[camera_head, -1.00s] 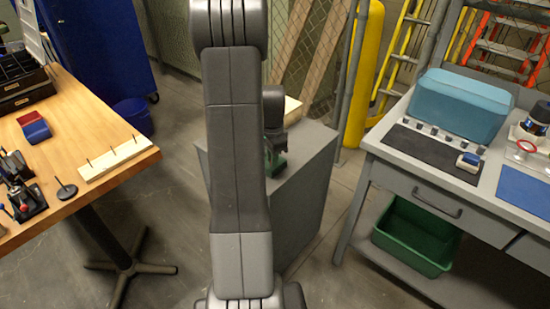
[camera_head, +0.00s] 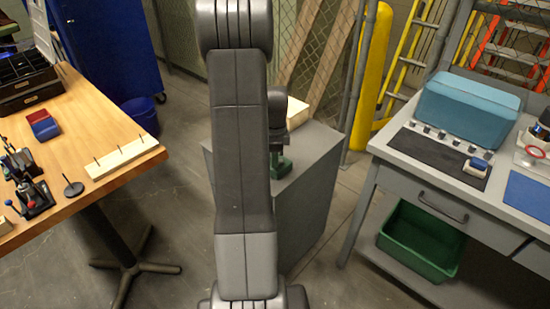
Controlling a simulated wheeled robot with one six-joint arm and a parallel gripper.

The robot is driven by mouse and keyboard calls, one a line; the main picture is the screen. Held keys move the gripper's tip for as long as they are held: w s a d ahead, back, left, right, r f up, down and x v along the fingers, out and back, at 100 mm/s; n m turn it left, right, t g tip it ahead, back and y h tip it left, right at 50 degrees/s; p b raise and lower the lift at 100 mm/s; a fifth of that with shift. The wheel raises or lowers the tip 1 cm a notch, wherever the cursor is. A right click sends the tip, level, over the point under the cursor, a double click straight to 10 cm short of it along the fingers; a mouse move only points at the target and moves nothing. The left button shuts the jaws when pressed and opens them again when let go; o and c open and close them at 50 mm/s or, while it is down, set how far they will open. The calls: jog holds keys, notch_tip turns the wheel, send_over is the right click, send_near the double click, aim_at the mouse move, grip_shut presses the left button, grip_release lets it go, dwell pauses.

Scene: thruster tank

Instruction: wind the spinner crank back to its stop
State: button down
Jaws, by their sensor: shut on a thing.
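The spinner appears as a small green body (camera_head: 281,166) on top of the grey cabinet (camera_head: 312,165), partly hidden by my arm. My gripper (camera_head: 277,148) reaches down to the spinner from behind the large grey arm link. Its fingers are small and dark here, and they are shut on what appears to be the spinner's crank. The crank itself is too small and covered to make out, so I cannot tell its angle.
A wooden bench (camera_head: 120,175) with a pegged strip stands at left. A grey workbench (camera_head: 400,170) with a teal case (camera_head: 468,105) stands at right, a green bin (camera_head: 420,240) beneath it. A pale block (camera_head: 297,112) lies behind my wrist. Floor between is clear.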

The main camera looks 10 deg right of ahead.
jog(key=shift+w+r, duration=0.1)
jog(key=c, duration=1.4)
grip_release()
notch_tip(320, 180, up, 14)
jog(key=shift+p, duration=0.3)
jog(key=shift+f, duration=0.25)
notch_tip(320, 180, down, 14)
jog(key=shift+r+b, duration=0.15)
jog(key=shift+b, duration=0.2)
